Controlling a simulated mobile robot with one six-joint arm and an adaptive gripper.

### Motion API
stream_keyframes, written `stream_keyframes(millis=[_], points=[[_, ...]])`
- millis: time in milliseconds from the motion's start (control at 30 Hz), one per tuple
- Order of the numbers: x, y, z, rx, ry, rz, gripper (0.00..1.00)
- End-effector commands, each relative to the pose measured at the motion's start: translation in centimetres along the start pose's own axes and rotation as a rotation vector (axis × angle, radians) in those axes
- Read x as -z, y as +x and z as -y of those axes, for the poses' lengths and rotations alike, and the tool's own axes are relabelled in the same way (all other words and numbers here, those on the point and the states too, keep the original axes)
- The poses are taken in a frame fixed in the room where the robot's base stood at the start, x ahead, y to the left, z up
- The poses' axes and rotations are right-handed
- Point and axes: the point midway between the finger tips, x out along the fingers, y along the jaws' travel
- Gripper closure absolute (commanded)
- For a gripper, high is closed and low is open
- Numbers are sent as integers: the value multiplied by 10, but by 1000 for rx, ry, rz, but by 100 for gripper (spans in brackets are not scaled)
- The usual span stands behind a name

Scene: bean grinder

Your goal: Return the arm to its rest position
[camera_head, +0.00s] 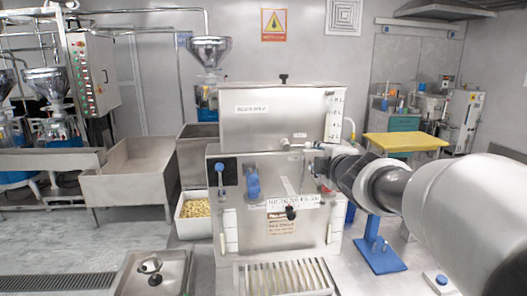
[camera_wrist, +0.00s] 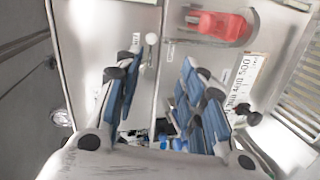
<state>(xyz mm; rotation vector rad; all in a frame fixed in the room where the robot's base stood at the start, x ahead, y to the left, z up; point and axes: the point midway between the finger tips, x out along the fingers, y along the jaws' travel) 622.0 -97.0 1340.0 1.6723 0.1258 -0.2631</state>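My gripper (camera_head: 318,165) is at the upper right of the front panel of the steel bean grinder (camera_head: 272,115), with my arm reaching in from the right. In the wrist view, the two blue-padded fingers of my gripper (camera_wrist: 163,62) stand apart with a gap between them. Nothing is clearly held in the gap. The steel panel (camera_wrist: 105,25) shows close behind the fingertips. A red handle (camera_wrist: 218,25) sits on the panel beyond the right finger, apart from it. The head view is too small to show whether the fingers touch the machine.
A blue knob (camera_head: 252,182) is on the grinder's front. A slatted tray (camera_head: 285,278) lies below it, and a steel sink (camera_head: 150,275) is at the lower left. A white bin of yellowish pieces (camera_head: 196,208) stands left. A blue stand (camera_head: 380,255) is below my arm.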

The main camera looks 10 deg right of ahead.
Motion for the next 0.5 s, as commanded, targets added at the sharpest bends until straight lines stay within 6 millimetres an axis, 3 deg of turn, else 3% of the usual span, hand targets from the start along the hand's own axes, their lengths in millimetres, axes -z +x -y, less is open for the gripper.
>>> stream_keyframes(millis=[67, 133, 300, 500], points=[[-3, -35, 12, 49, 153, 74, 63], [-7, -73, 38, 120, 342, 163, 63], [-4, -171, 126, 323, 781, 370, 63], [18, -268, 221, 549, 1131, 563, 63]])
